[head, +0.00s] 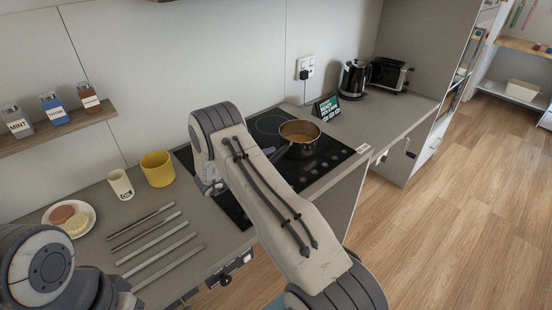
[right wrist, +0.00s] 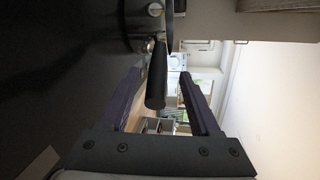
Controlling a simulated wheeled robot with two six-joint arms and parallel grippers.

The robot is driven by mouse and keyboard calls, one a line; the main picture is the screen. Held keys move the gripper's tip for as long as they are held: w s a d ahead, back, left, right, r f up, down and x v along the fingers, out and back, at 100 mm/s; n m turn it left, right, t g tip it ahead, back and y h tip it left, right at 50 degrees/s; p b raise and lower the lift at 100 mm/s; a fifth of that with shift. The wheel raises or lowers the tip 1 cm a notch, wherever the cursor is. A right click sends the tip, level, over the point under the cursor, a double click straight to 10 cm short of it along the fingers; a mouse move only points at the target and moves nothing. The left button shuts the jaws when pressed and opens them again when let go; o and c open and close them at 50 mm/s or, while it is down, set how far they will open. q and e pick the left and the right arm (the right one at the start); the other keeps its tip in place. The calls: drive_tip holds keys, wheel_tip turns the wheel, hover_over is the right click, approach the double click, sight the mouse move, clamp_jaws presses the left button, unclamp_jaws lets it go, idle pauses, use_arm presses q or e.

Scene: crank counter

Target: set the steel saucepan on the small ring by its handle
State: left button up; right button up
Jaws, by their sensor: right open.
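The steel saucepan (head: 300,131) stands upright on the right part of the black hob (head: 325,152). Its dark handle (head: 277,154) points toward the lower left, and my right forearm covers the area beside it. In the right wrist view, the black handle (right wrist: 156,77) lies between the fingers of my right gripper (right wrist: 160,90), which is open; I see no grip on it. In the head view that gripper is mostly hidden behind my forearm. A ring outline (head: 269,123) shows behind-left of the pan; other rings are covered. My left arm shows at the lower left, its gripper out of view.
A yellow pot (head: 157,169), a cup (head: 120,185), a plate of food (head: 70,217) and several metal bars (head: 160,246) occupy the left counter. A small sign (head: 326,108), kettle (head: 353,79) and toaster (head: 390,74) stand beyond the hob. The floor at right is clear.

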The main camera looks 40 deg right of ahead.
drive_tip(key=b+v, duration=0.1)
drive_tip(key=v, duration=0.4)
drive_tip(key=shift+a, duration=0.3)
